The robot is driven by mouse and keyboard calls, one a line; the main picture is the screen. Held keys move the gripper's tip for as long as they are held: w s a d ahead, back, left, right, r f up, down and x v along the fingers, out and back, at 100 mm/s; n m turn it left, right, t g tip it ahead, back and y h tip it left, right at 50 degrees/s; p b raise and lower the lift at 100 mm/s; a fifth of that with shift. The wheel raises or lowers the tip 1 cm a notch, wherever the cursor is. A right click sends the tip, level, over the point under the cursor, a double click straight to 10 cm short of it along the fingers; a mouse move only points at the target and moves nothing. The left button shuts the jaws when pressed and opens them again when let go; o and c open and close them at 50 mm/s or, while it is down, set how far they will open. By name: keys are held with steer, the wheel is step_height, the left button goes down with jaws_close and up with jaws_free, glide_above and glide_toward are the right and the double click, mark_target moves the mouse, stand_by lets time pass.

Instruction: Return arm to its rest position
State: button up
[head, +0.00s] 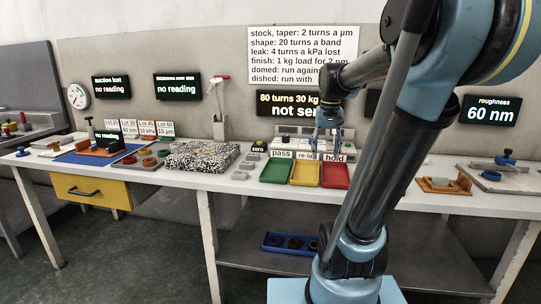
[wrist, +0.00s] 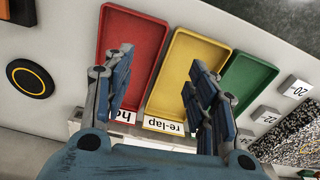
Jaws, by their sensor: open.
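My gripper (head: 329,142) is above the back of the bench, over the coloured trays. In the wrist view my gripper (wrist: 162,85) is open, with its two blue fingers apart and nothing between them. Below it lie the red tray (wrist: 133,27), the yellow "re-lap" tray (wrist: 190,45) and the green tray (wrist: 245,75). The head view shows the green "pass" tray (head: 277,171), the yellow tray (head: 305,173) and the red "hold" tray (head: 335,175); all look empty. My arm stands up across the right of the head view and hides part of the bench.
The white bench (head: 226,187) carries a speckled granite block (head: 202,157), small numbered blocks and, at right, an orange fixture (head: 444,185). A yellow drawer (head: 92,191) hangs at left. A blue tray (head: 290,243) sits on the lower shelf. Reading screens and a notice line the back wall.

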steer(key=s+f+n+t, duration=0.1)
steer(key=s+f, duration=1.6)
steer(key=shift+s+a+f, duration=0.15)
steer(key=shift+s+f, duration=0.05)
steer(key=shift+s, duration=0.05)
steer(key=shift+w+f, duration=0.2)
steer(key=shift+w, duration=0.25)
